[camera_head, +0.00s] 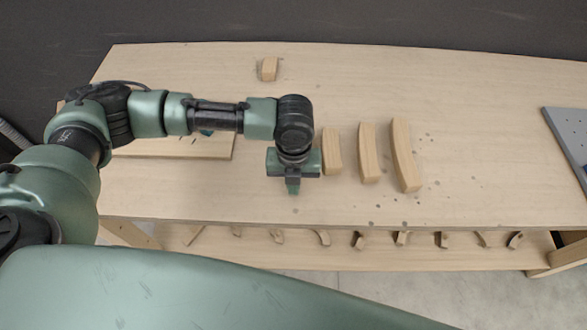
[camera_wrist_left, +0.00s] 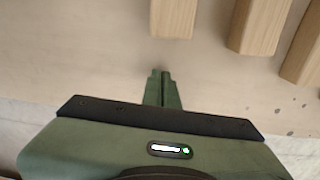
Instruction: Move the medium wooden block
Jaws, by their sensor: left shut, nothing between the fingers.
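Three curved wooden blocks stand in a row on the table: the shortest block (camera_head: 332,152) on the left, the medium wooden block (camera_head: 369,153) in the middle and the longest block (camera_head: 405,156) on the right. My left gripper (camera_head: 293,188) is shut and empty, left of the shortest block near its near end. In the left wrist view, the gripper's closed fingers (camera_wrist_left: 162,88) point at the table, just short of the shortest block (camera_wrist_left: 173,17). The medium block (camera_wrist_left: 258,24) shows to its right, then the longest block (camera_wrist_left: 304,52). My right gripper is not seen.
A small block (camera_head: 269,69) sits alone near the table's far edge. A flat board (camera_head: 180,148) lies under my left arm. A grey panel (camera_head: 568,140) is at the right edge. Several curved pieces lie on the lower shelf (camera_head: 340,257).

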